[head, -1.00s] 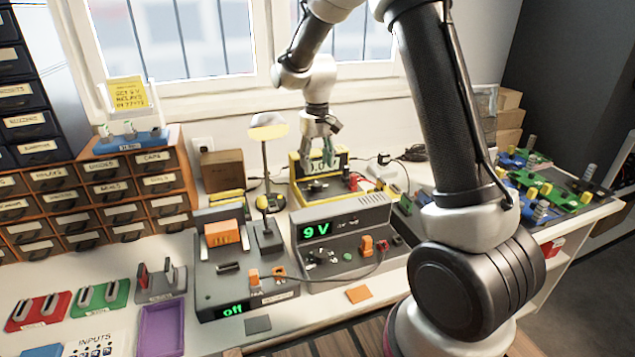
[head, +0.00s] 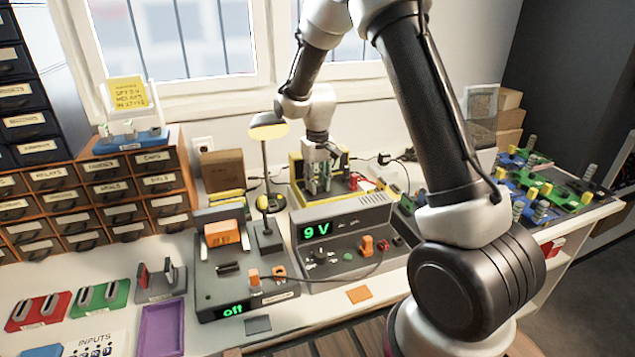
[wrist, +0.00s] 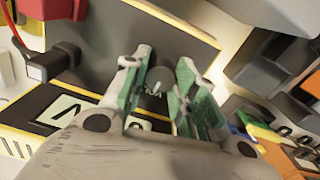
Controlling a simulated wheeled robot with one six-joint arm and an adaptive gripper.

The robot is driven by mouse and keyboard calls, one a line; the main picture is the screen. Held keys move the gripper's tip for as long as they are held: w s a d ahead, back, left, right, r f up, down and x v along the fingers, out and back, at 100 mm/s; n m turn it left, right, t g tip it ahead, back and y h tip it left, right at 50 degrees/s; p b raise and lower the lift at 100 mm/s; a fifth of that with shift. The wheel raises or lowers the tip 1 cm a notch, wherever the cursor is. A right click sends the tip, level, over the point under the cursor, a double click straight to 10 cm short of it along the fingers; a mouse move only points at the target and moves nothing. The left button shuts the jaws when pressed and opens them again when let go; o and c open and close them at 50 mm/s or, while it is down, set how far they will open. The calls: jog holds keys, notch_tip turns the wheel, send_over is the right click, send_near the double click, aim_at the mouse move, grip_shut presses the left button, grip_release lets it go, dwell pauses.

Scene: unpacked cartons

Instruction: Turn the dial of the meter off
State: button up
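The meter (head: 296,169) is a yellow-edged black box standing behind the grey 9 V supply in the head view. My gripper (head: 319,184) is over its front and hides its display and dial there. In the wrist view the meter's black panel (wrist: 85,92) shows its lit display (wrist: 62,108), partly covered by my gripper. The dial (wrist: 159,80) is a dark round knob with a pale mark. My gripper (wrist: 160,97) is open, with its green-padded fingers on either side of the dial. I cannot tell whether the pads touch it.
The grey supply (head: 345,218) reading 9 V stands in front of the meter. A lamp (head: 268,133) stands to the left. Red plugs (head: 361,184) and cables lie right of the meter. A grey unit reading off (head: 233,309) is at front left.

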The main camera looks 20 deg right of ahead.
jog(key=shift+c, duration=0.6)
jog(key=shift+n, duration=0.3)
jog(key=n, duration=1.1)
jog(key=shift+n, duration=0.3)
jog(key=o, duration=1.1)
jog(key=shift+c, duration=0.2)
